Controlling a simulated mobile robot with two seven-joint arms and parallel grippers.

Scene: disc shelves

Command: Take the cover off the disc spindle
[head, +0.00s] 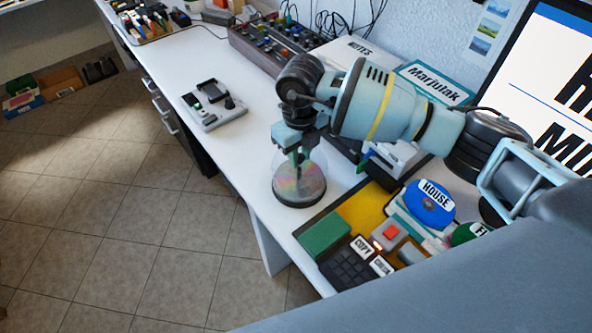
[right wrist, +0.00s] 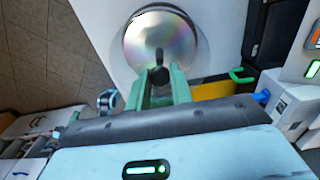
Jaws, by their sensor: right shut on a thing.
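The disc spindle (head: 299,196) stands on the white desk near its front edge, with a dark round base and shiny discs. Its clear cover (head: 316,163) shows as a see-through dome around the discs; I cannot tell whether its rim touches the base. My right gripper (head: 297,158) points down at the top of the cover. In the right wrist view its green fingers (right wrist: 160,82) are shut on the cover's dark knob (right wrist: 159,74), with the shiny discs (right wrist: 150,40) beyond. My left gripper is not in view.
A grey device (head: 213,106) lies left on the desk. A mixer (head: 268,48) stands behind. Bare desk lies left of the spindle.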

